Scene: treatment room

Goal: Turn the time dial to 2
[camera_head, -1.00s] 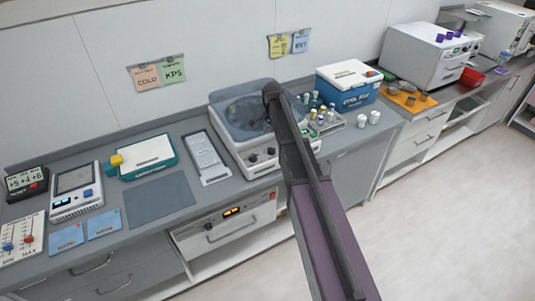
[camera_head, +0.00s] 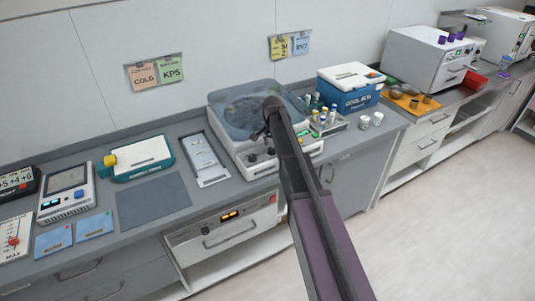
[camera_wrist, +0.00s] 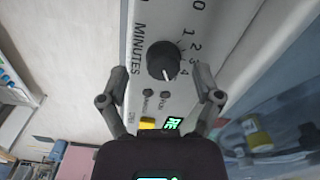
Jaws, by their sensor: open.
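The time dial (camera_wrist: 163,61) is a round black knob on the pale panel of a centrifuge-like machine (camera_wrist: 150,18) in the wrist view. The word MINUTES stands beside it, and the numbers 0 to 4 run along its upper right side. Its white pointer mark faces down and slightly right, near or just past the 4. My gripper (camera_wrist: 160,74) is open, with one finger on each side of the dial; I cannot tell whether either finger touches it. In the head view the machine (camera_head: 236,141) stands on the counter, and my arm hides the gripper.
Two small buttons and a green display (camera_wrist: 173,124) sit below the dial. The machine's clear lid (camera_head: 235,108) is down. A vial rack (camera_head: 337,127) and blue cool box (camera_head: 362,101) stand right of it; a grey tray (camera_head: 210,181) lies left. The mat (camera_head: 150,202) is bare.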

